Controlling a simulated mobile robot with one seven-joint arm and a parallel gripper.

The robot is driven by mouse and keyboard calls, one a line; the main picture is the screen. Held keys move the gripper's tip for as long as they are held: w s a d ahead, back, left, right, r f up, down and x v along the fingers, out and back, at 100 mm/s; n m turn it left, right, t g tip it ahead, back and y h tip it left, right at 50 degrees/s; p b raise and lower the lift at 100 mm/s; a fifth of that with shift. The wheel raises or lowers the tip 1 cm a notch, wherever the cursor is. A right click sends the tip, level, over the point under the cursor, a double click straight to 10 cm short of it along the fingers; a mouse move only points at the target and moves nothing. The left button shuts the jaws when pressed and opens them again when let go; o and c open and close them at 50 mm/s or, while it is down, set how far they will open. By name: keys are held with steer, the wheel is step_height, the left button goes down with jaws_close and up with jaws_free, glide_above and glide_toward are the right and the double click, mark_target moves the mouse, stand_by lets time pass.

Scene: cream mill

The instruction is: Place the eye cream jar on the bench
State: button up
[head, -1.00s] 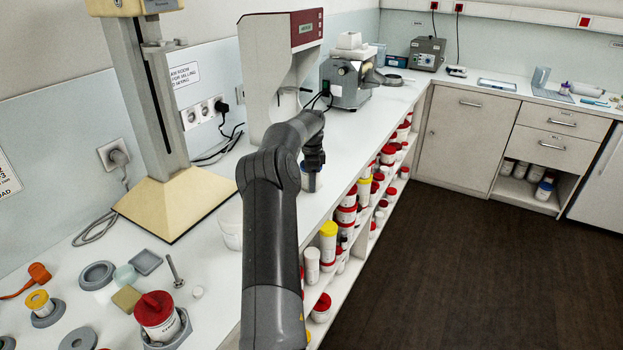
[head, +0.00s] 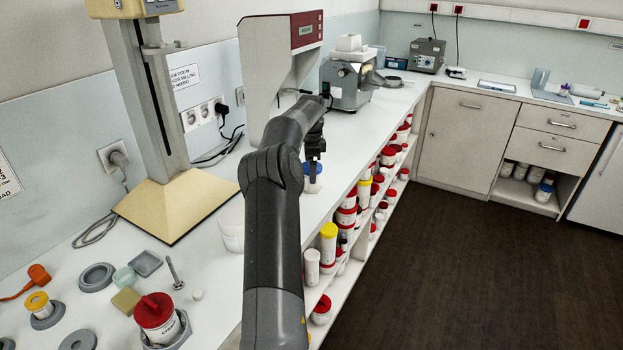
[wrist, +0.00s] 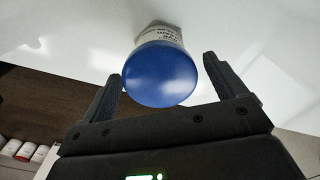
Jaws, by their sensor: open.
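The eye cream jar (wrist: 160,75) is a white jar with a round blue lid and a printed label. In the wrist view, my gripper (wrist: 161,70) is open, with one finger to each side of the lid. The right finger is clear of the lid; the left finger's tip appears close to it. I cannot tell whether it touches.
A beige stand (head: 170,200) and a white translucent tub (head: 231,228) are to the left. A grey mill (head: 350,80) stands farther back. Small parts and a red-lidded jar (head: 157,315) lie at the near left. Shelves with several jars run below the bench edge.

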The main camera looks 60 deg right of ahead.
step_height(320, 180, up, 7)
steer(key=shift+f, duration=0.15)
steer(key=shift+w+a+r, duration=0.15)
steer(key=shift+r, duration=0.2)
steer(key=w+a+r+n+t, duration=0.1)
steer(key=w+a+r+n, duration=0.3)
steer(key=a, duration=0.6)
steer(key=w+a+r+n+t, duration=0.1)
steer(key=w+a+r+n, duration=0.15)
steer(key=a+r, duration=0.5)
steer(key=w+a+r+n+t, duration=0.1)
steer(key=w+a+r+n, duration=0.25)
steer(key=a, duration=0.75)
steer(key=s+a+n, duration=0.3)
steer(key=a+n, duration=0.1)
steer(key=a, duration=0.5)
steer(key=s+a+n+t, duration=0.1)
steer(key=s+a+n, duration=0.2)
steer(key=a, duration=0.6)
steer(key=s+a+n, duration=0.3)
steer(key=a+n, duration=0.1)
steer(key=a, duration=0.5)
steer(key=s+a+f+n+t, duration=0.1)
steer(key=s+a+f+n, duration=0.7)
steer(key=s+a, duration=0.3)
steer(key=shift+a+f+t, duration=0.3)
steer(key=shift+a+f, duration=0.2)
steer(key=shift+a, duration=0.05)
